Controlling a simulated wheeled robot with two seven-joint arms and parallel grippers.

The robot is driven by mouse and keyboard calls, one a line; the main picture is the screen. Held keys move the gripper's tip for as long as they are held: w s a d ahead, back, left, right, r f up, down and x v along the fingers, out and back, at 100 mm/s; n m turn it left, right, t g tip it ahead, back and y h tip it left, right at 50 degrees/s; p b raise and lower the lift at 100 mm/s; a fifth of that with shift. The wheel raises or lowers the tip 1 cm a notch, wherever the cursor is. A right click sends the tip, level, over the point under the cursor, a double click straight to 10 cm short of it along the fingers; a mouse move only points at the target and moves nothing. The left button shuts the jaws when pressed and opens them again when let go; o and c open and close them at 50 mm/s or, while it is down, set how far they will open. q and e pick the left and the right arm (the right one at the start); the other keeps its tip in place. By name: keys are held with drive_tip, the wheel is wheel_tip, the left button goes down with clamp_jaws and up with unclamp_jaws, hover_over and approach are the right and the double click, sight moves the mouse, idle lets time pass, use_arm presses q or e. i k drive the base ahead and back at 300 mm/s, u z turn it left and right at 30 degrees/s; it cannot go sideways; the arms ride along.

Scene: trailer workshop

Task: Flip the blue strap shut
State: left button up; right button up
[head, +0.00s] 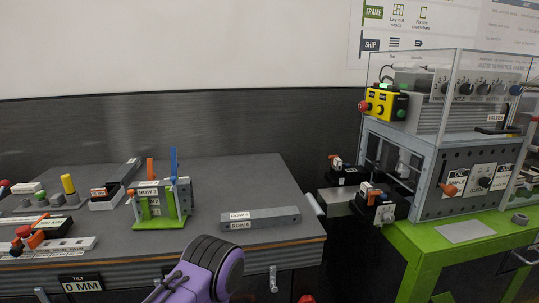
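The blue strap (174,165) stands upright, sticking up from the back right of a small rig (160,223) on the grey table. The rig has a green base, green uprights, a grey block and a label that reads ROW 3. An orange strap (151,167) also stands up at the left of the blue one. The blue strap's lower end is partly hidden by the rig. Neither gripper shows in the head view. Only a purple and black link of my arm shows at the bottom, in front of the table edge.
A grey ROW bar (260,218) lies right of the rig. Grey blocks with coloured knobs crowd the table's left side, including a block with a yellow post (69,184). A green bench (450,243) at right carries a clear-walled machine. The table (235,178) behind the bar is clear.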

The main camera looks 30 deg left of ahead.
sight(174, 164)
drive_tip(key=z, duration=1.65)
drive_tip(key=k, duration=1.55)
drive_tip(key=u, duration=1.35)
